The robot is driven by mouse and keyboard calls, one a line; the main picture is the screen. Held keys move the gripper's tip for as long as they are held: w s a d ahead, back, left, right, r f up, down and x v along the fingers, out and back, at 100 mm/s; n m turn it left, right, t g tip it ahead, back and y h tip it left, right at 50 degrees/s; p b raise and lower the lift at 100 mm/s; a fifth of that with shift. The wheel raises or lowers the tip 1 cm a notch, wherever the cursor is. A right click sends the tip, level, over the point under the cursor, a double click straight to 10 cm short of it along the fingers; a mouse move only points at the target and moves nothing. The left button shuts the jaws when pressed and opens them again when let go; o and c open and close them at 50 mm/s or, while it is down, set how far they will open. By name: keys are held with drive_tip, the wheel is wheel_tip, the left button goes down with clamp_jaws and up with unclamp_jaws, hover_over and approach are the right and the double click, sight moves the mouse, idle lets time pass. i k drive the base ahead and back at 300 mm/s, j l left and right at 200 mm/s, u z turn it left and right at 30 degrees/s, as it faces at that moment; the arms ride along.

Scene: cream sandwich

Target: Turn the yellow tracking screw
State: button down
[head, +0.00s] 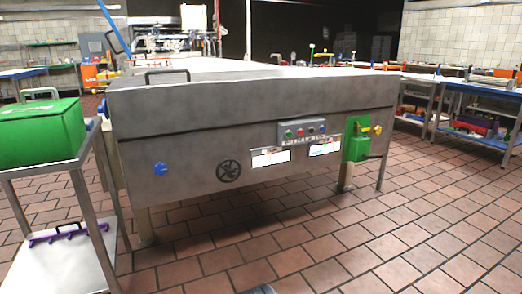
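A small yellow knob (378,129), which may be the yellow tracking screw, sits at the right end of the grey steel machine (190,135), just right of a green box with a lever (356,148). Its fine shape is too small to tell. Another small yellow part (102,73) shows beside an orange item at the machine's far left.
The machine's front bears a blue knob (160,169), a black handwheel (229,171) and a button panel (302,131). A steel trolley (82,178) with a green crate (42,131) stands at left. Tiled floor is open in front and at right; a blue-edged table (474,92) stands beyond.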

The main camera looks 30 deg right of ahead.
sight(377, 129)
drive_tip(key=z, duration=1.8)
